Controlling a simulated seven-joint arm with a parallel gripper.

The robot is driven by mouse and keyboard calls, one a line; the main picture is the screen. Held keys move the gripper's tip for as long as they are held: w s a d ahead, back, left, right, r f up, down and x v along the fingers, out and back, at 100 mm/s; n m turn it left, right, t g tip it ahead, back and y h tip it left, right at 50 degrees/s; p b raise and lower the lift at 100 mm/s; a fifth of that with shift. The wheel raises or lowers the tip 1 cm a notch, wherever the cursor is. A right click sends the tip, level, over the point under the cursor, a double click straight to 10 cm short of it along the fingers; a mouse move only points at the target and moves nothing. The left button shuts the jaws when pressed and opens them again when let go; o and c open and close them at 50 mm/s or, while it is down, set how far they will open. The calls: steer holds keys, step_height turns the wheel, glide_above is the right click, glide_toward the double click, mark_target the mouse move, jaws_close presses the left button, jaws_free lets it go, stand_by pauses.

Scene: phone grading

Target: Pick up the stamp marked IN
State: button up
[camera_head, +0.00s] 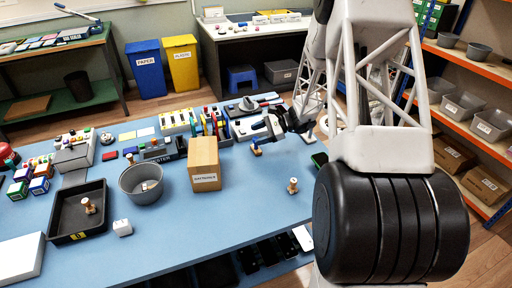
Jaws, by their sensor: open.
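Several small stamps with wooden handles are in view, and their markings are too small to read. One stamp (256,148) is on the blue table beside the tip of my gripper (262,139). Another stamp (293,186) stands alone near the table's right side. A third stamp (88,206) is in the black tray (62,235), and what looks like another is in the grey bowl (129,179). My gripper is open, small in view, and partly merged with my wrist. I cannot tell whether the nearest stamp lies between its fingers.
Phones (249,259) sit in slots below the front edge. The table's front middle is clear.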

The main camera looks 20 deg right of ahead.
mark_target(257, 150)
steer(key=f, duration=0.1)
steer(key=a+f, duration=0.1)
steer(key=f, duration=0.1)
steer(key=shift+w+a+f, duration=0.1)
steer(key=shift+w+a, duration=0.05)
steer(key=shift+a, duration=0.05)
steer(key=shift+w+a+f, duration=0.2)
steer(key=shift+a+f, duration=0.05)
steer(key=shift+a, duration=0.4)
steer(key=c, duration=1)
